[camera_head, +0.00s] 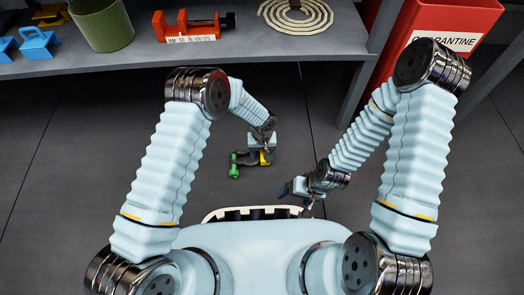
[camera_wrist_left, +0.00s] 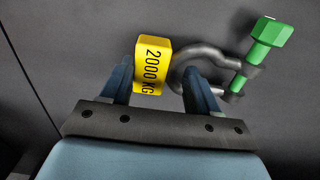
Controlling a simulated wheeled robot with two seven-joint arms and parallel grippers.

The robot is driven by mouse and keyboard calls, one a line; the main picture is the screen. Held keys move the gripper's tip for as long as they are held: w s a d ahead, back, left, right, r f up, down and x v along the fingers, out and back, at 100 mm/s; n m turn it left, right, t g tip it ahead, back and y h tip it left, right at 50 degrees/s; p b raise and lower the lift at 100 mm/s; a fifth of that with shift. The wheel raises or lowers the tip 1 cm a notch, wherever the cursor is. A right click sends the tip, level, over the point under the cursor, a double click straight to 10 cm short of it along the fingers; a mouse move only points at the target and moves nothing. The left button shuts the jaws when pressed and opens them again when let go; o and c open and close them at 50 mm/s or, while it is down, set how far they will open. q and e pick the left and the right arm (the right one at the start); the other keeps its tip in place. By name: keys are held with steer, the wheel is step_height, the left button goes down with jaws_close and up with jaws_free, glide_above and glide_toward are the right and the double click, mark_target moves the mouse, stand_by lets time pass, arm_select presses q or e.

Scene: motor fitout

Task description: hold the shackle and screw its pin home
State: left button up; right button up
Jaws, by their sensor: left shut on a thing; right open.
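The grey shackle (camera_wrist_left: 205,55) has a yellow tag block marked 2000 KG (camera_wrist_left: 151,65) on its bow and a green pin (camera_wrist_left: 262,42) with a block-shaped head. My left gripper (camera_wrist_left: 160,85) is shut on the shackle at the tag block, with the bow by its right finger. In the head view, my left gripper (camera_head: 262,150) holds the shackle (camera_head: 247,158) in the air, green pin (camera_head: 234,166) to the left. Green shank shows between head and nearer eye, and between the eyes. I cannot tell how far the pin enters the farther eye. My right gripper (camera_head: 298,196) is open and empty, lower right of the shackle.
A grey bench (camera_head: 160,62) at the back bears a red vise-like tool (camera_head: 190,27), a green pot (camera_head: 103,24), blue pieces (camera_head: 38,42) and a coiled cream ring (camera_head: 295,14). A red quarantine bin (camera_head: 425,22) stands at right. The space around the shackle is clear above dark floor.

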arm_select(q)
steer(key=shift+f, duration=0.25)
steer(key=shift+f, duration=0.35)
steer(key=shift+f, duration=0.1)
steer(key=o, duration=1.2)
steer(key=c, duration=1.2)
